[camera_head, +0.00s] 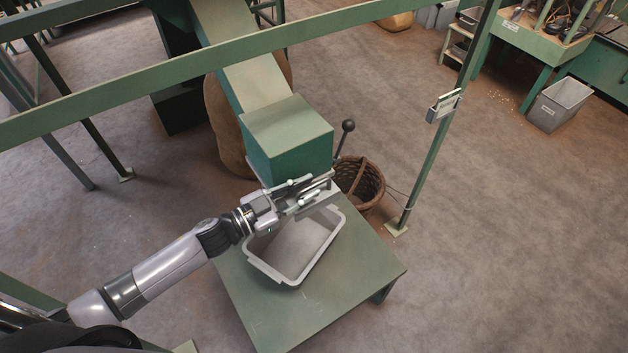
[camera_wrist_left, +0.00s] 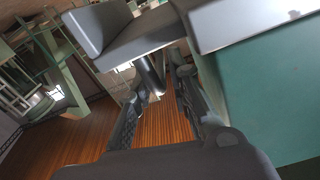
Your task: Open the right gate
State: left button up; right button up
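In the head view, the green hopper box (camera_head: 290,138) stands at the lower end of a sloping chute. A lever with a black ball knob (camera_head: 348,125) sticks up at its right side. My left gripper (camera_head: 308,190) is at the hopper's lower front edge, above the back of the grey tray. In the wrist view, the left gripper's two fingers (camera_wrist_left: 158,95) are spread, with floor showing between them. A grey metal rod (camera_wrist_left: 151,75) shows between the fingers, below a grey plate (camera_wrist_left: 140,45); I cannot tell whether they touch. The gate itself is mostly hidden by the gripper. My right gripper is out of view.
The empty grey tray (camera_head: 277,273) sits on a green table (camera_head: 345,290) below the hopper. A wicker basket (camera_head: 370,187) stands behind the table's right side. A green post (camera_head: 432,150) rises at the right, and a green beam (camera_head: 130,85) crosses the view.

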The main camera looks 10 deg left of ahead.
pick_arm(q)
jog(key=shift+x, duration=1.3)
jog(key=shift+c, duration=0.4)
grip_shut()
